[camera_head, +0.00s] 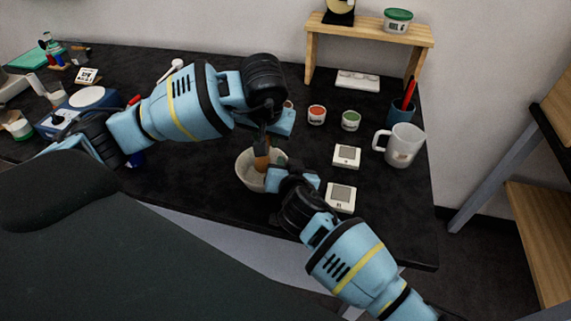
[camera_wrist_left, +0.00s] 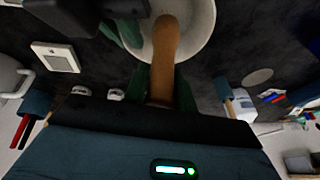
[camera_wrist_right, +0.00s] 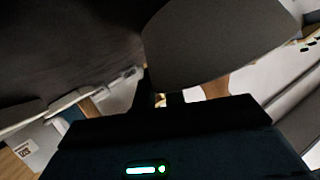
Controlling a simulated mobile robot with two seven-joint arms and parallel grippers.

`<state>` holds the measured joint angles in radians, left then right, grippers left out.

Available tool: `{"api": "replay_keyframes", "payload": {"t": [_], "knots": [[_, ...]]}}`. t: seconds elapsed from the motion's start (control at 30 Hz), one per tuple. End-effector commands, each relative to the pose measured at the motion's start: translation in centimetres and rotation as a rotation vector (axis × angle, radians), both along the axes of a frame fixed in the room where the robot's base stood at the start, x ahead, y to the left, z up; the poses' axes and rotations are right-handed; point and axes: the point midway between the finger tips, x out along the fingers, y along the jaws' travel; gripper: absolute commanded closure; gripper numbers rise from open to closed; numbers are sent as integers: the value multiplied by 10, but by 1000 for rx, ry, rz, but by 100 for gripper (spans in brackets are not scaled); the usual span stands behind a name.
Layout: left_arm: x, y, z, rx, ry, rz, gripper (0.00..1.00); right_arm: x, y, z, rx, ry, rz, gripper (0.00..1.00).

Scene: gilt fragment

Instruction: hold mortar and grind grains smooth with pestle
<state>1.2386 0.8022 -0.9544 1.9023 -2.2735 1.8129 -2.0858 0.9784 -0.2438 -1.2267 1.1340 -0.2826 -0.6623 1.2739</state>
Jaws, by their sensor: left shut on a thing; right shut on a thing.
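A pale mortar (camera_head: 246,172) stands on the black table in the head view. Its bowl also shows at the top of the left wrist view (camera_wrist_left: 205,30). My left gripper (camera_head: 263,144) is above the mortar, shut on the brown pestle (camera_head: 262,161). The pestle's lower end is inside the bowl, and the pestle also shows in the left wrist view (camera_wrist_left: 165,58). My right gripper (camera_head: 277,172) is at the mortar's right side, shut on its rim. I cannot make out grains in the bowl. The right wrist view is dark and mostly filled by near surfaces.
Two small white devices (camera_head: 346,156) and (camera_head: 341,197) lie right of the mortar. A white mug (camera_head: 400,146), a pen cup (camera_head: 402,110) and small jars (camera_head: 317,114) stand behind. A wooden shelf (camera_head: 372,31) is at the back. A blue-based scale (camera_head: 88,98) is at left.

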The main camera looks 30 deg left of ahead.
Motion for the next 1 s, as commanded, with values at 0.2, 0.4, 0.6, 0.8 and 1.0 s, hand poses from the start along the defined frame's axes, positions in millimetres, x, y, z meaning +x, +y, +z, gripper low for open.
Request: {"api": "replay_keyframes", "payload": {"t": [0.2, 0.4, 0.6, 0.8, 1.0], "knots": [[0, 0, -1, 0, 1, 0, 97, -1, -2, -5, -7, 5, -2, 100], [0, 0, -1, 0, 1, 0, 97, -1, -2, -5, -7, 6, -2, 100], [0, 0, -2, 1, 1, 0, 97, -1, -2, -6, -8, 7, -1, 100], [0, 0, -5, 1, 1, 0, 97, -1, -2, -6, -8, 7, -2, 100], [0, 0, -8, 1, 1, 0, 97, -1, -2, -7, -8, 8, -2, 100]]}}
